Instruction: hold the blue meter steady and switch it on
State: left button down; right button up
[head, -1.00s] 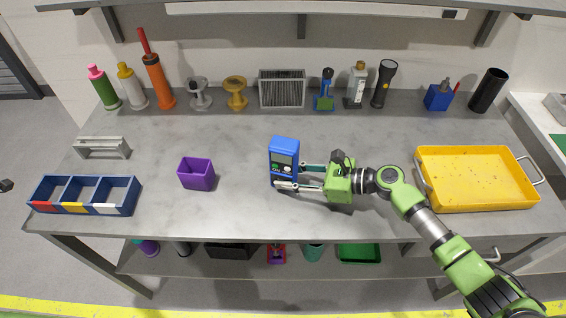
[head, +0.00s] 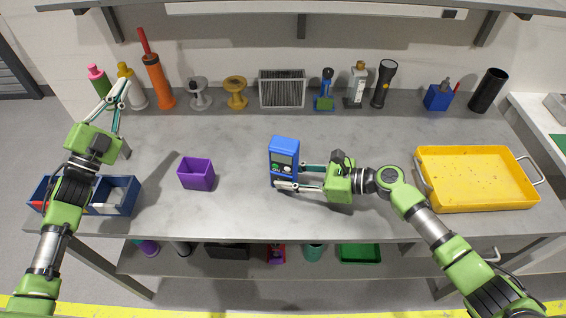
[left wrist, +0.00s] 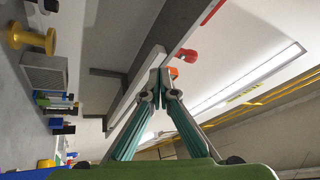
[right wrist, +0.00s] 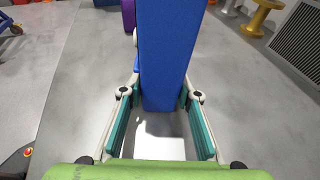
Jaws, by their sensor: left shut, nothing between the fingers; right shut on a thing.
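The blue meter (head: 284,149) stands upright on the grey workbench, with a small screen and a green spot above the letters ON on its front face. My right gripper (head: 285,176) comes from the right and is shut on the meter's lower sides. In the right wrist view the meter's blue side (right wrist: 165,50) rises between the two fingers. My left gripper (head: 121,90) is at the far left, raised above the bench, with its fingertips together and nothing between them. In the left wrist view its closed fingertips (left wrist: 158,85) point towards the upper shelf and wall.
A purple box (head: 196,174) stands left of the meter. A blue divided bin (head: 122,209) is partly behind my left arm. A yellow tray (head: 477,204) lies at right. Bottles, spools (head: 236,93) and a flashlight (head: 384,83) line the back. The bench between is clear.

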pick_arm(q)
jog(key=s+d+f+m+g+h, duration=0.2)
jog(key=s+d+m+h, duration=0.15)
jog(key=d+m, duration=0.4)
jog(key=m+g+h, duration=0.5)
jog(key=m+g, duration=0.2)
jog(key=m, duration=0.2)
send_near(284, 169)
jog(key=w+a+r, duration=0.3)
jog(key=a+r, duration=0.3)
jog(key=s+d+f+m+g, duration=0.1)
jog(key=s+d+m, duration=0.1)
jog(key=s+d+f+m+g, duration=0.1)
jog(key=s+d+f, duration=0.1)
jog(key=s, duration=0.1)
jog(key=s+d+f+m+g+h, duration=0.1)
jog(key=s+d+m, duration=0.1)
jog(key=s+d, duration=0.1)
jog(key=shift+f+m+g, duration=0.3)
jog(key=shift+m, duration=0.05)
jog(key=shift+d, duration=0.15)
jog(key=shift+w+d, duration=0.1)
jog(key=shift+w, duration=0.15)
jog(key=w, duration=0.2)
jog(key=w+d, duration=0.1)
jog(key=w, duration=0.2)
jog(key=w+d, duration=0.1)
jog(key=w, duration=0.1)
jog(key=shift+w+d, duration=0.15)
jog(key=shift+w, duration=0.25)
